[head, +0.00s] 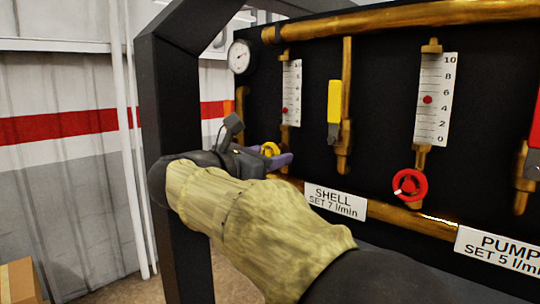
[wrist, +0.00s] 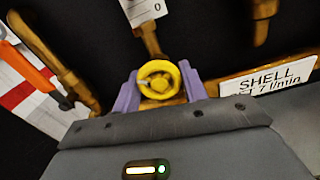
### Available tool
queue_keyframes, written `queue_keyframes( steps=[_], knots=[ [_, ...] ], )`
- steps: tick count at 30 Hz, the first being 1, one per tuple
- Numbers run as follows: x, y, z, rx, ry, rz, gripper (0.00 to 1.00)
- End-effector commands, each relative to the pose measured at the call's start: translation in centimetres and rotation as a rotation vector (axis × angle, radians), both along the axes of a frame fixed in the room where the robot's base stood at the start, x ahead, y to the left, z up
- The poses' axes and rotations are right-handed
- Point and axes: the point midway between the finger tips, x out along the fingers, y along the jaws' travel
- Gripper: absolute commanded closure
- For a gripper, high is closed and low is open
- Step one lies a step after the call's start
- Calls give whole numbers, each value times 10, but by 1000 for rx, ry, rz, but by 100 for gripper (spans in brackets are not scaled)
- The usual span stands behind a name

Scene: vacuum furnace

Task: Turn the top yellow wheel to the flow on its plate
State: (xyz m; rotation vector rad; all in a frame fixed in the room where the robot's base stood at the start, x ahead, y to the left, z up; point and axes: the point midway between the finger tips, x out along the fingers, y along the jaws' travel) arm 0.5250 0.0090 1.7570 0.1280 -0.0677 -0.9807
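The yellow wheel (head: 270,149) sits on a brass valve below the left flow gauge (head: 291,95); it also shows in the wrist view (wrist: 158,80). The plate (head: 336,201) to the lower right reads SHELL, SET 7 l/min. My gripper (head: 266,157) is at the wheel, its purple fingers on either side of the rim. In the wrist view the fingers (wrist: 159,88) lie against the left and right edges of the wheel with no clear gap. The lower part of the valve is partly hidden.
A red wheel (head: 409,186) sits under the right gauge (head: 436,98), above a PUMP plate (head: 499,253). A yellow lever (head: 334,101) and a red lever (head: 534,135) are on nearby pipes. A black frame post (head: 170,95) stands close left of my gripper.

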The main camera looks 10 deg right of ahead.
Motion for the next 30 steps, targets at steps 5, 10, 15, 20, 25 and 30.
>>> queue_keyframes(
  steps=[5, 10, 15, 20, 25, 30],
  knots=[
    [0, 0, 0, 0, 0, 1, 80],
    [0, -1, 0, -5, 8, -1, 80],
    [0, -1, -1, -28, 42, -1, 80],
    [-1, -1, -2, -71, 105, 0, 80],
    [-1, -1, -3, -138, 206, 0, 80],
    [-1, -1, -3, -222, 331, 0, 80]
  ],
)
